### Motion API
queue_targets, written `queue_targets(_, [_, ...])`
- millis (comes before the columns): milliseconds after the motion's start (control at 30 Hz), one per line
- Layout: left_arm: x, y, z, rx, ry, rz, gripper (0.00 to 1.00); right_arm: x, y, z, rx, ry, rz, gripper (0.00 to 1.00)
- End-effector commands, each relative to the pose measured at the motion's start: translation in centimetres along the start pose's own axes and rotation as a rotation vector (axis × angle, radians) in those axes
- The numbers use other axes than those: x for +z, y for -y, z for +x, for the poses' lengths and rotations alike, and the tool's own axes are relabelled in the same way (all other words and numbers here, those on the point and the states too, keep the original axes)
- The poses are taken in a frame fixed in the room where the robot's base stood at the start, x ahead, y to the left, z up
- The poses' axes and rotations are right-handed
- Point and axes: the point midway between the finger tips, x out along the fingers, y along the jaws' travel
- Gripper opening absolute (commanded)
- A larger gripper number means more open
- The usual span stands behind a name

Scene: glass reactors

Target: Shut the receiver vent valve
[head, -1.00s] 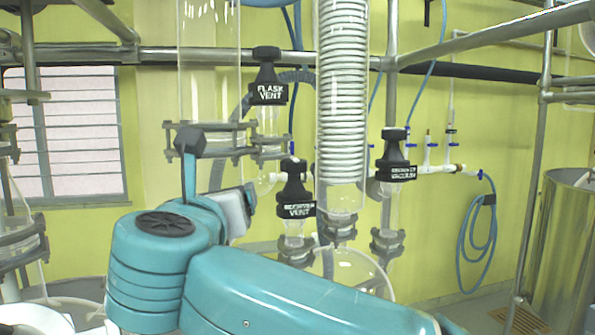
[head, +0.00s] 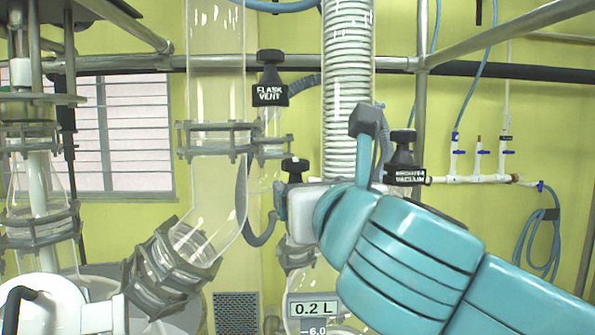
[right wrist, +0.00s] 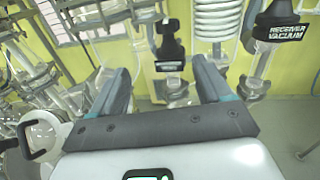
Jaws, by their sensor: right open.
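The receiver vent valve is a black knob (head: 295,168) on a glass stem in the head view; my right gripper hides its label and body. In the right wrist view the valve (right wrist: 168,45) stands upright ahead of the jaws, between the two fingers in the picture, with its white lettering too small to read surely. My right gripper (right wrist: 160,66) is open and empty, with a finger to either side of the valve's line. In the head view the same gripper (head: 284,205) is in front of the valve; contact cannot be told. My left gripper is out of view.
The flask vent valve (head: 270,88) is up and left of the gripper. The receiver vacuum valve (head: 403,160) is close on the right, behind my wrist. A coiled glass condenser (head: 348,90) rises behind. A glass tube (head: 215,100) with clamps stands left.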

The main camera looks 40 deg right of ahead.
Motion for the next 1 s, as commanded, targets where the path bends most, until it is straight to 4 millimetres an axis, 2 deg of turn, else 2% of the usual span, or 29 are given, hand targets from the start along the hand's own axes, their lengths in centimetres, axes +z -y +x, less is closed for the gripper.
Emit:
queue_targets(33, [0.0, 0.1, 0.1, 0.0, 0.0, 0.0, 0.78, 0.2, 0.8, -0.3, -0.006, 0.007, 0.016, 0.78])
queue_targets(133, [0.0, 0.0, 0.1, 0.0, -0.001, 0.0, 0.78, 0.5, 1.3, -0.1, -0.014, 0.012, 0.027, 0.78])
queue_targets(267, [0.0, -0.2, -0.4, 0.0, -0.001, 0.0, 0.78, 0.5, 1.3, 1.5, -0.02, 0.01, 0.025, 0.78])
queue_targets(700, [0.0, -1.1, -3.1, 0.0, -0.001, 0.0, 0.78, 0.8, 1.3, 11.6, -0.016, 0.009, 0.025, 0.78])
queue_targets(833, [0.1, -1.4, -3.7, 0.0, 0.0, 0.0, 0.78, 0.8, 1.4, 13.8, -0.013, 0.01, 0.025, 0.78])
queue_targets(1000, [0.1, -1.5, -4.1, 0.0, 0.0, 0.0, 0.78, 0.7, 1.5, 15.4, -0.012, 0.013, 0.027, 0.78])
